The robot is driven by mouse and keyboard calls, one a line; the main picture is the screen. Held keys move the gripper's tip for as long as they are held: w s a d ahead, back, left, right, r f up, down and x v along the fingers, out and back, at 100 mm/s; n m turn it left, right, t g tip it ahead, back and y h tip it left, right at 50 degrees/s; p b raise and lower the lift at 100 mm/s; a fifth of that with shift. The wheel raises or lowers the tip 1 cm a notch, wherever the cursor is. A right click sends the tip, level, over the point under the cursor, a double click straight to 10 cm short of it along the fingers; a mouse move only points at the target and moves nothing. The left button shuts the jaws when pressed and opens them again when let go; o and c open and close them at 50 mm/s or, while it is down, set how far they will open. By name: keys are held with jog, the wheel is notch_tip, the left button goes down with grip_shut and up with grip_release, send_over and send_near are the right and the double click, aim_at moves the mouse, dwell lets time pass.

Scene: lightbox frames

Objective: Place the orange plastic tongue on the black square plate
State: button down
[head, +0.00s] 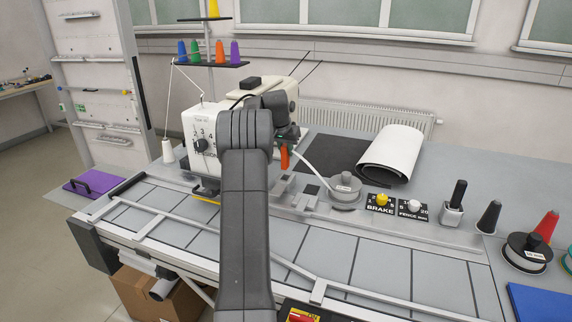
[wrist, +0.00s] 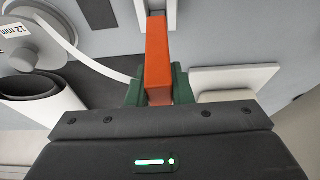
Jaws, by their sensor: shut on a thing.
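The orange plastic tongue (head: 284,158) hangs upright below my gripper (head: 287,134) in the head view, above the workbench. In the wrist view my gripper (wrist: 158,88) has its dark green jaws shut on the orange tongue (wrist: 158,50), one jaw on each side. The tongue's far end points to the top of that view. A large flat black sheet (head: 330,151) lies on the bench behind the tongue. Small dark square tops sit on two grey blocks, one being the right block (head: 311,189). I cannot tell which dark square is the plate.
A sewing machine (head: 203,148) stands left of my gripper. A white roll (head: 391,154) lies at the right of the black sheet. A grey tape reel (head: 345,187), with its white strip, and the brake panel (head: 380,203) are at the right. A rail runs along the front.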

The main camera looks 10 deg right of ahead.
jog(key=s+d+r+p, duration=0.2)
jog(key=s+d, duration=0.2)
jog(key=d, duration=0.5)
jog(key=shift+s+f+p, duration=0.2)
jog(key=shift+f+p, duration=0.7)
jog(key=shift+f, duration=4.2)
jog(key=c, duration=1.3)
grip_release()
jog(key=shift+r, duration=0.35)
jog(key=b+v, duration=0.2)
jog(key=v, duration=0.9)
jog(key=shift+s+r, duration=0.1)
jog(key=shift+r, duration=0.25)
